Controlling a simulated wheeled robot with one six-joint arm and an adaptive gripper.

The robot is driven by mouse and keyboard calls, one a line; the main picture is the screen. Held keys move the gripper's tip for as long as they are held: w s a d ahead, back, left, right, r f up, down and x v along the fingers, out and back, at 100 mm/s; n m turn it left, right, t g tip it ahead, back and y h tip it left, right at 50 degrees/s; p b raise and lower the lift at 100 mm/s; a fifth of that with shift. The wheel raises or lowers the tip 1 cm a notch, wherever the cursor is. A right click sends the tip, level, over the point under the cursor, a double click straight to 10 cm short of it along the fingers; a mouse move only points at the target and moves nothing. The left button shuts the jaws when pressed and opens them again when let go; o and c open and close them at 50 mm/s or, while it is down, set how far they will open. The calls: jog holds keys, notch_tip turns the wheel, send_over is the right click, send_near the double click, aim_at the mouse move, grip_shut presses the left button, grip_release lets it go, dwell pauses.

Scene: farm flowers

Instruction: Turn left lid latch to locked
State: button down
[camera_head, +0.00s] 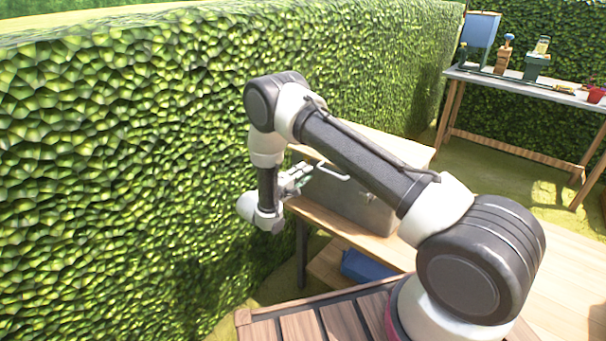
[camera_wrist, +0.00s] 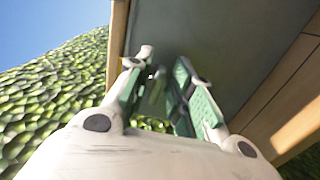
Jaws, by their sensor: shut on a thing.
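A grey metal box (camera_head: 345,205) stands on a wooden bench, partly hidden behind my arm in the head view. Its grey side (camera_wrist: 215,40) fills the upper middle of the wrist view. My gripper (camera_head: 299,176) is at the box's left end. In the wrist view its green-padded fingers (camera_wrist: 163,88) are close to the box side, shut on a small grey piece (camera_wrist: 155,86) between them. This looks like the left lid latch, but the fingers hide most of it and I cannot tell its angle. Another small latch (camera_head: 368,197) shows on the box front.
The wooden bench (camera_head: 350,233) has a blue container (camera_head: 365,266) below it. A tall hedge (camera_head: 130,150) runs close on the left, behind my gripper. A far table (camera_head: 520,84) with tools and pots stands at the back right, with grass between.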

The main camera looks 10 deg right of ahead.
jog(key=shift+f, duration=0.1)
jog(key=c, duration=1.5)
grip_release()
jog(key=shift+a, duration=0.1)
jog(key=v, duration=1.2)
